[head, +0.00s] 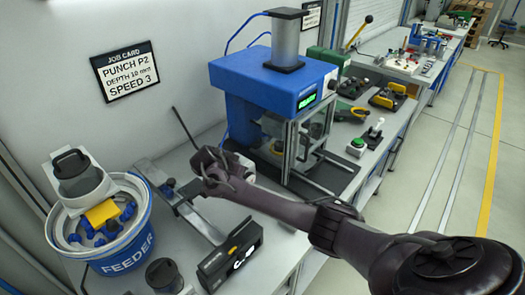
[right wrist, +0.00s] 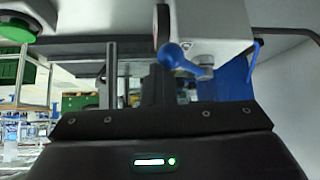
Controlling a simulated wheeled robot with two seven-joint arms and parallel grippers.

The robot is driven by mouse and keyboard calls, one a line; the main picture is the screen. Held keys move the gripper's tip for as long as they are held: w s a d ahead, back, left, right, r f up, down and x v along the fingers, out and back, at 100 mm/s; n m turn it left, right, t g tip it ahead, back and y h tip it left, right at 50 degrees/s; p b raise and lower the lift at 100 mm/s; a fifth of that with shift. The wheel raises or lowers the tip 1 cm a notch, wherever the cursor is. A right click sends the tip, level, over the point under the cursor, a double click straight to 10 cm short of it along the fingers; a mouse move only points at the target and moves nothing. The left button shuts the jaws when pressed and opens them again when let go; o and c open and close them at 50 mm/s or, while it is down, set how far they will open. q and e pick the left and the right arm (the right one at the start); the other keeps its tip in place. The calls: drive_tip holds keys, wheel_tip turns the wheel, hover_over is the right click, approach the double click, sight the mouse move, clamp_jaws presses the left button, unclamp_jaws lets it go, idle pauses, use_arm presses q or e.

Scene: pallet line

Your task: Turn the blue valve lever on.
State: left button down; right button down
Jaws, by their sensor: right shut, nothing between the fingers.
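The blue valve lever (right wrist: 178,58) shows in the right wrist view, with a rounded blue end and an arm reaching right to a metal fitting (right wrist: 206,62) under a pale housing. My right gripper (right wrist: 160,60) is shut and empty. Its dark fingers stand just left of the lever; I cannot tell whether they touch it. In the head view my right gripper (head: 217,170) is at the lower left of the blue press (head: 270,88), and I cannot make out the lever there, which seems hidden behind the hand. My left gripper is not in view.
A feeder bucket (head: 120,255) stands at the left, beside a metal rail (head: 190,210). A dark boxed device (head: 232,255) lies at the bench front. A green button (head: 356,146) sits right of the press. My right arm crosses above the bench.

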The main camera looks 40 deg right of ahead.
drive_tip(key=shift+w+a+r, duration=0.1)
drive_tip(key=shift+a+r, duration=0.05)
drive_tip(key=shift+a, duration=0.35)
drive_tip(key=shift+a+r, duration=0.25)
drive_tip(key=shift+r, duration=0.05)
drive_tip(key=b+v, duration=0.1)
drive_tip(key=v, duration=0.5)
drive_tip(key=shift+s+d+r, duration=0.2)
drive_tip(key=shift+s, duration=0.1)
drive_tip(key=shift+s, duration=0.1)
